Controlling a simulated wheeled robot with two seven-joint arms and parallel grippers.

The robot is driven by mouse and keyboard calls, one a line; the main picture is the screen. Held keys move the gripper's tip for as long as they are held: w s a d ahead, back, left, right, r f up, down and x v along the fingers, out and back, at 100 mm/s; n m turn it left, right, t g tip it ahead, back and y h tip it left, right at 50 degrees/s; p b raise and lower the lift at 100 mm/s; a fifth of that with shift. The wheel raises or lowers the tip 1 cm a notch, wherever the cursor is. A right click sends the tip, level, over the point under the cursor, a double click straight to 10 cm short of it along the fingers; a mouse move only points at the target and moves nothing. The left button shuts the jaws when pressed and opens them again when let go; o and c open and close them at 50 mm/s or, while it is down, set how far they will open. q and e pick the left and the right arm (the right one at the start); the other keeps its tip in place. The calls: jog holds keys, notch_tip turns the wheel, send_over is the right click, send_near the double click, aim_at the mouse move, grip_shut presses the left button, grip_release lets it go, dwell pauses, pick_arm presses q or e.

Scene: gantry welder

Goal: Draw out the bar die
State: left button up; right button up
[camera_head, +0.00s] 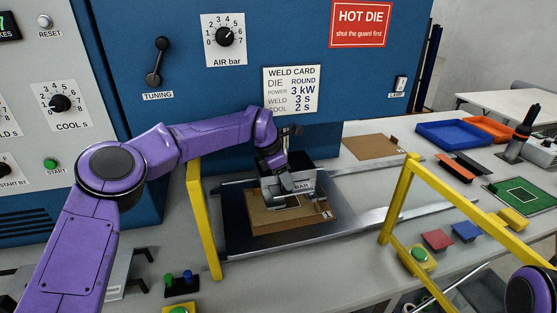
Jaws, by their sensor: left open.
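My left arm reaches in from the left, and its gripper (290,190) points down over the bar die. The gripper is open. The bar die (306,187) is a grey metal piece marked BAR, under the blue machine's front; the gripper hides part of it. I cannot tell whether the fingers touch it. Below the die lies a brown board (285,222) on a dark plate. Of my right arm only a purple link shows at the bottom right corner; its gripper is out of view.
Yellow guard frames stand left (203,225) and right (399,200) of the die area. Metal rails (420,212) run to the right. A blue tray (452,132), an orange tray (490,128) and a green mat (522,195) lie at the right. A red HOT DIE sign (360,23) hangs above.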

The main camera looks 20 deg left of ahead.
pick_arm(q)
jog(key=shift+w+f, duration=0.15)
jog(key=shift+f, duration=0.1)
jog(key=shift+s+r, duration=0.25)
jog(key=shift+s, duration=0.15)
jog(key=shift+c, duration=0.6)
jog(key=shift+a+f, duration=0.1)
grip_shut()
pick_arm(e)
jog(key=shift+s+r, duration=0.2)
pick_arm(q)
jog(key=shift+w+r, duration=0.1)
jog(key=shift+r, duration=0.1)
